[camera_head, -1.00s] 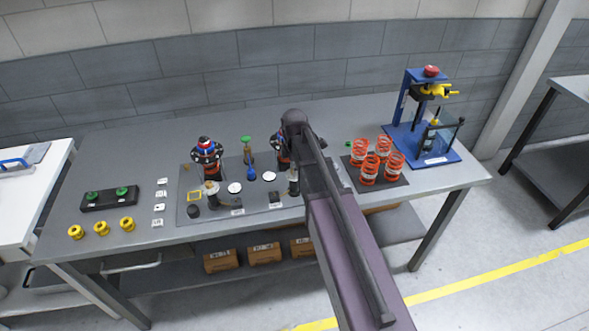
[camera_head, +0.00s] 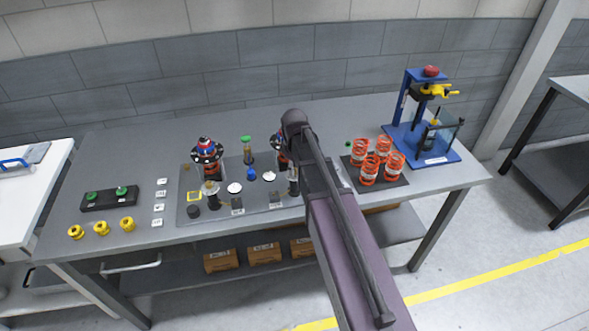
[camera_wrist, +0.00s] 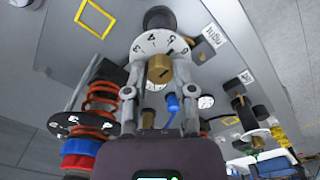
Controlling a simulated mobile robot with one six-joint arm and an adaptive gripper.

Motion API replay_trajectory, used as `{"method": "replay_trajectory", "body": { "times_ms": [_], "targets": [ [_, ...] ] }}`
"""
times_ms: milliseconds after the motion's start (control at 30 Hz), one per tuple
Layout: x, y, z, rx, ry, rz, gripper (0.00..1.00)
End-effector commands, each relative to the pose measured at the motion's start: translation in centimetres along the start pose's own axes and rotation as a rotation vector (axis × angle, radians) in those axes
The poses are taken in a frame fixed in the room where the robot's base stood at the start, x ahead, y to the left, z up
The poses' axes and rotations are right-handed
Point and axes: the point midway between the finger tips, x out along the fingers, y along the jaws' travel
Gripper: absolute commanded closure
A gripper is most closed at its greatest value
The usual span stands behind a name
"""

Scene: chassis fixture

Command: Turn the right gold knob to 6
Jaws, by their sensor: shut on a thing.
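The gold knob (camera_wrist: 158,68) sits in front of a white dial (camera_wrist: 152,42) in the wrist view. The dial's visible numbers include 3, 4, 5 and 6, with 6 at the right. A dark mark shows on the knob's face; I cannot tell which number it points to. A tag reading RIGHT (camera_wrist: 214,36) lies beside the dial. My gripper (camera_wrist: 160,88) has one finger on each side of the knob and is shut on it. In the head view, my arm hides the gripper and most of the right knob's area.
A left knob post (camera_head: 212,197) stands on the grey plate (camera_head: 182,218). A red-and-black strut (camera_head: 207,155) stands behind it. Orange springs (camera_head: 369,168) and a blue press (camera_head: 412,140) stand to the right. Yellow parts (camera_head: 101,229) lie at the table's left front.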

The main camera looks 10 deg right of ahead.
Motion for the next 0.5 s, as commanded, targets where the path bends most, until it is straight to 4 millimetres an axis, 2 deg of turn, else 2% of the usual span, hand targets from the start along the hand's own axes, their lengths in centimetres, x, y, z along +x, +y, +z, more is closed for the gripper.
{"method": "replay_trajectory", "body": {
  "times_ms": [500],
  "targets": [
    [0.04,-0.09,0.07,0.379,-0.001,-0.002,1.0]
  ]
}}
